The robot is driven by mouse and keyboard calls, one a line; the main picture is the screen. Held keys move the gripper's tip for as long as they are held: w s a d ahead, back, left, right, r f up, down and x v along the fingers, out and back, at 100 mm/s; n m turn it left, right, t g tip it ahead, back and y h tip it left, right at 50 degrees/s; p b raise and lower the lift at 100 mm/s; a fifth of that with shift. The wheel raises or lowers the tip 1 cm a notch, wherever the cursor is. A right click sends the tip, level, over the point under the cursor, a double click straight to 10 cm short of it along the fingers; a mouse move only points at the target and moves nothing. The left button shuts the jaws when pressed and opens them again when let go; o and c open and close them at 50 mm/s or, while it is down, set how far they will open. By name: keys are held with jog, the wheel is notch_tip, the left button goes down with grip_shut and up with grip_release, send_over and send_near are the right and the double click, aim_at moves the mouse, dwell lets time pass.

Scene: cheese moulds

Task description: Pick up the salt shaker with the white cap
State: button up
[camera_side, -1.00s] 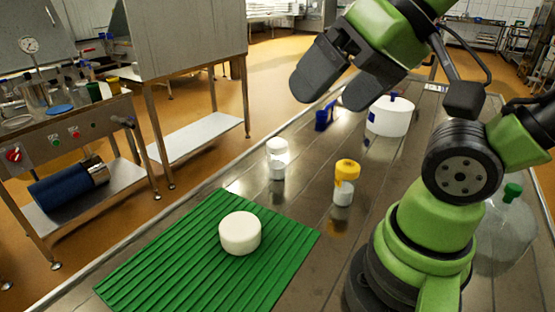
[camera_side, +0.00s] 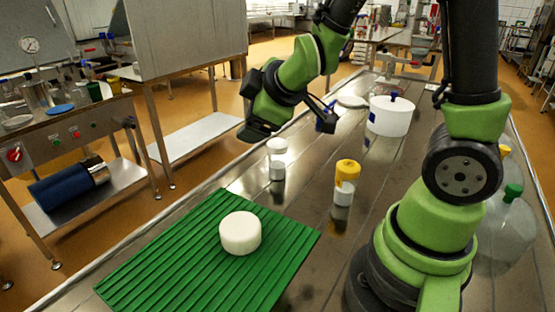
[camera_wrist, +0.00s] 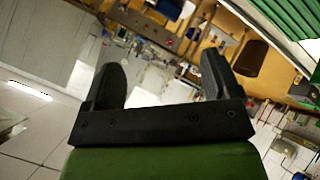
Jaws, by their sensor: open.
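The salt shaker with the white cap (camera_side: 277,160) stands upright on the steel table, behind the green mat. A second shaker with a yellow cap (camera_side: 345,182) stands upright to its right and a little nearer. Neither shaker can be made out in the wrist view.
A green ribbed mat (camera_side: 175,262) with a white cheese (camera_side: 240,233) on it lies at the front. A glass bottle with a green cap (camera_side: 505,230) is at right.

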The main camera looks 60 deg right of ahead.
jog(key=w+d+f+n+h, duration=0.1)
jog(key=d+f+n+h, duration=0.35)
jog(key=f+n, duration=0.35)
jog(key=n+h, duration=0.3)
jog(key=n, duration=0.8)
send_near(279, 160)
jog(key=shift+x, duration=1.2)
jog(key=shift+d+f+n, duration=0.25)
jog(key=shift+n, duration=0.25)
jog(key=x, duration=0.9)
jog(key=shift+w+d, duration=0.15)
jog(key=shift+w, duration=0.1)
jog(key=c, duration=1.1)
